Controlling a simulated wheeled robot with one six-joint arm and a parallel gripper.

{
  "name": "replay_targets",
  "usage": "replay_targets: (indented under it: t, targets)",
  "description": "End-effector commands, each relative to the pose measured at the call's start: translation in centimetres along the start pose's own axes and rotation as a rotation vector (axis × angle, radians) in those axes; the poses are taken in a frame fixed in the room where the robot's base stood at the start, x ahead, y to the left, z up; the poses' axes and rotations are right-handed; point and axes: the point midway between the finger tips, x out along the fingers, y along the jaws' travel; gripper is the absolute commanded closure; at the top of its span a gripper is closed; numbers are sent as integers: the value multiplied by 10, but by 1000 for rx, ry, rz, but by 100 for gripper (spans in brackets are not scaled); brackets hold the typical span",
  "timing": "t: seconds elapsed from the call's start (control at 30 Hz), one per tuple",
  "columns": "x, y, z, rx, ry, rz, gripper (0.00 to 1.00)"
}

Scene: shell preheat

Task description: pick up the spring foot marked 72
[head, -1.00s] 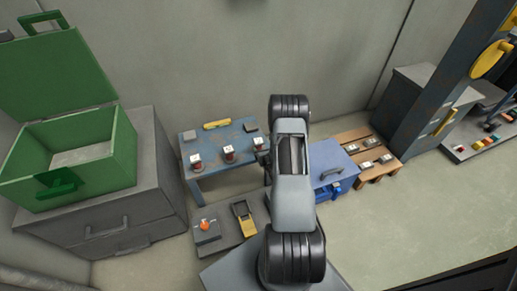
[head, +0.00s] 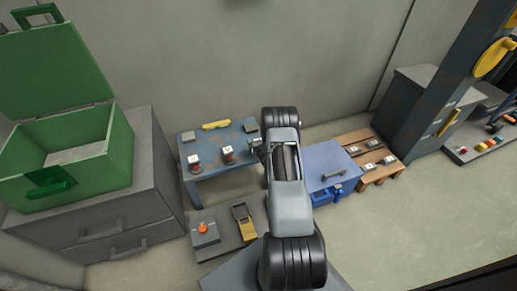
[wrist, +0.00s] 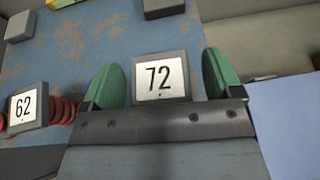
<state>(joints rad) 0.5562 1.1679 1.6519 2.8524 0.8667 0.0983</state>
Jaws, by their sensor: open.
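The spring foot marked 72 (wrist: 160,77) shows its square grey top plate with a white label in the wrist view; its lower part is hidden. My gripper (wrist: 162,80) is open, with one green fingertip on each side of the plate. I cannot tell whether the fingers touch it. In the head view my gripper (head: 257,148) is at the right edge of the blue table (head: 214,176), and foot 72 is hidden there. A foot marked 62 (wrist: 24,107) with a red coil stands to the left.
Another foot (head: 194,161) stands at the table's left. A yellow bar (head: 216,125) and grey blocks (head: 190,136) lie farther back. A blue cabinet (head: 325,160) is close on the right, then a wooden pallet (head: 385,172). A green open box (head: 85,150) stands left.

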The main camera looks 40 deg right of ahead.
Motion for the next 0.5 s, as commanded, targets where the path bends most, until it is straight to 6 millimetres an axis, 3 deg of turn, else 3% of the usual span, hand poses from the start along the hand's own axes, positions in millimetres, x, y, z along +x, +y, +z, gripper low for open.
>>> replay_targets:
  t: [0.17,0.5]
  targets:
    - [0,0,0,0,0,0,15]
    - [0,0,0,0,0,0,47]
